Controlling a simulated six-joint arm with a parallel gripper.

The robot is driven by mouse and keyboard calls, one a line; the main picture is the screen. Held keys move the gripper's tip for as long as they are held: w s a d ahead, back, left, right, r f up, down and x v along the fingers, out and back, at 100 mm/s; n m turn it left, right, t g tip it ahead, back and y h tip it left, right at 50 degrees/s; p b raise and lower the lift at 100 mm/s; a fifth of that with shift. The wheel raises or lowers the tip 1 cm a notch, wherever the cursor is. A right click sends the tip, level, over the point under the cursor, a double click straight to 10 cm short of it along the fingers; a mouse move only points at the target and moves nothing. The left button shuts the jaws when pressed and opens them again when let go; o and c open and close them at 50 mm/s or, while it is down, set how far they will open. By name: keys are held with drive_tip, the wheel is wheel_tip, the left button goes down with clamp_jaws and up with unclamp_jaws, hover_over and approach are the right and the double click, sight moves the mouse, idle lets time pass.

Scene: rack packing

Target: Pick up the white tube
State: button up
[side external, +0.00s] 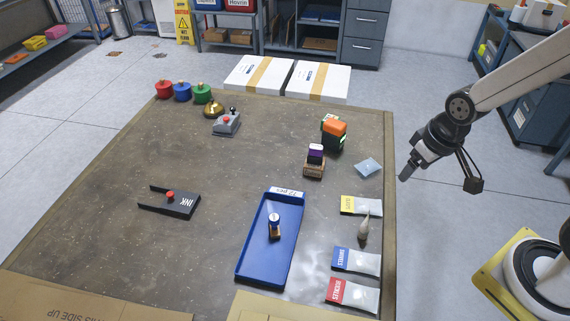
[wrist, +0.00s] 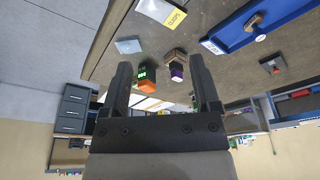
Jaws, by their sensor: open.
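The tube is not visible in the wrist view. My gripper (side external: 405,172) is past the table's right edge, raised above and to the right of the tube, and apart from it. In the wrist view my gripper (wrist: 161,75) has its two dark fingers spread wide with nothing between them.
Packets labelled yellow (side external: 361,205), blue (side external: 356,259) and red (side external: 352,294) lie along the right edge. A blue tray (side external: 252,250) holds a small stamp (side external: 274,226). An orange-topped block (side external: 334,133) and a purple-topped stamp (side external: 315,160) stand farther back. The table's middle is clear.

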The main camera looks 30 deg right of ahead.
sight(366, 226)
idle(0.3)
drive_tip(key=w+d+f+n+t, duration=0.2)
drive_tip(key=w+d+f+n, duration=0.1)
drive_tip(key=w+d+f, duration=0.25)
drive_tip(key=f+n+y, duration=0.1)
drive_tip(key=f+n, duration=0.1)
drive_tip(key=f, duration=0.1)
drive_tip(key=f+n+t+y, duration=0.1)
drive_tip(key=f+n+y, duration=0.1)
drive_tip(key=f, duration=0.2)
drive_tip(key=f+n+y, duration=0.1)
drive_tip(key=f+n, duration=0.1)
drive_tip(key=f, duration=0.1)
drive_tip(key=shift+s+a+f+t+y, duration=0.2)
drive_tip(key=shift+f+t+y, duration=0.2)
drive_tip(key=s+a+y, duration=0.1)
drive_tip(key=s+a+f+n+y, duration=0.1)
drive_tip(key=s+y, duration=0.1)
drive_tip(key=s+a+f+n+y, duration=0.1)
drive_tip(key=y, duration=0.1)
drive_tip(key=shift+s+a+f, duration=0.2)
drive_tip(key=shift+s+a, duration=0.05)
drive_tip(key=shift+a, duration=0.15)
drive_tip(key=shift+s+a+t+y, duration=0.3)
drive_tip(key=shift+s+t+y, duration=0.1)
